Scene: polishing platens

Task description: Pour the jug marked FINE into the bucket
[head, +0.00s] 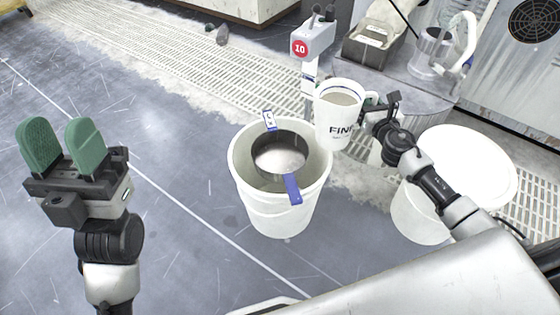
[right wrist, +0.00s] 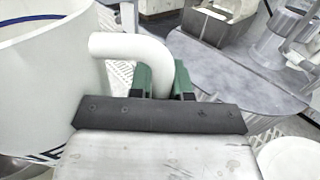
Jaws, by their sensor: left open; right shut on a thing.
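The white jug marked FINE (head: 338,117) is upright, with pale grey liquid inside, just beyond the bucket's right rim. My right gripper (head: 372,107) is shut on its handle; the handle (right wrist: 140,50) and jug wall (right wrist: 45,85) show close up in the right wrist view, with the green fingers (right wrist: 162,80) around the handle. The white bucket (head: 280,216) stands on the floor. A round metal sieve or pan (head: 281,155) with blue tabs sits in its mouth. My left gripper (head: 64,145) is open and empty at the far left, apart from the bucket.
A second white bucket or lidded tub (head: 460,165) stands at the right. Behind the jug is a post with a red 10 sign (head: 300,48). A grey bench (head: 405,90) carries a bin (head: 367,45) and a metal can. The floor left of the bucket is clear.

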